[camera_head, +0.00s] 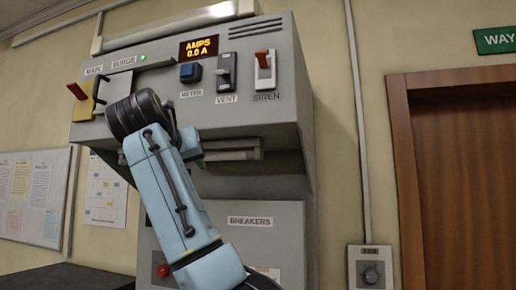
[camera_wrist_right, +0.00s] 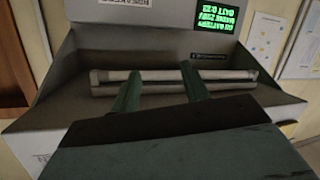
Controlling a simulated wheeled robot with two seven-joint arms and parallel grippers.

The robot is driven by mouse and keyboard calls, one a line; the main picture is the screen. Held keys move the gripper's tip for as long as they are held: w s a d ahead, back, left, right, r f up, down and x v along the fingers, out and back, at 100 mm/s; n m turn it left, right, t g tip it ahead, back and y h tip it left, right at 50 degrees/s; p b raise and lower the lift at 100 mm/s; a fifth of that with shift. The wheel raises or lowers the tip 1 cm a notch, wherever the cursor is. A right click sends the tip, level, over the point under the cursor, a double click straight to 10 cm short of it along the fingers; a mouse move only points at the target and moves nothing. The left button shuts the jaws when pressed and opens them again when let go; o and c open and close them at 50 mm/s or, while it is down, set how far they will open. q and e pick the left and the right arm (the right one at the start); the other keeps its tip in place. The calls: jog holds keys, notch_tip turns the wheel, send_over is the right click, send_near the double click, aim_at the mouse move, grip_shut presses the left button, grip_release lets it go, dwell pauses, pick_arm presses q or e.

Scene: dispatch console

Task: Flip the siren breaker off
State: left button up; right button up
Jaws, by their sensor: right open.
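The siren breaker (camera_head: 265,72) is at the right end of the console's upper panel, above the SIREN label. Its orange-red lever (camera_head: 261,54) points up. My right gripper (camera_wrist_right: 160,73) is open in the right wrist view, its two greenish fingers apart in front of a pale horizontal double rail. In the head view my right arm rises in front of the console, below and left of the siren breaker; its fingers are hard to make out there. The siren breaker is not visible in the right wrist view. My left gripper is not in view.
Further left are the blue meter button (camera_head: 190,72) and the red-handled main switch (camera_head: 82,98). The rail (camera_head: 232,150) runs below the panel. A brown door (camera_head: 455,190) is at the right.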

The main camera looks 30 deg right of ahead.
jog(key=s+r+m+h, duration=0.2)
jog(key=s+r, duration=0.7)
jog(key=r, duration=0.4)
jog(key=m+h, duration=0.3)
jog(key=m, duration=0.1)
send_near(260, 52)
jog(key=shift+g, duration=0.3)
jog(key=p+x, duration=0.1)
jog(key=x, duration=0.2)
jog(key=p+x, duration=0.1)
jog(key=x, duration=0.2)
jog(key=p+x, duration=0.1)
jog(key=x, duration=0.2)
jog(key=shift+w+r+p, duration=0.25)
jog(key=shift+r+p, duration=0.05)
jog(key=shift+p, duration=0.1)
jog(key=shift+c, duration=0.2)
jog(key=c, duration=0.9)
jog(key=shift+c, duration=0.2)
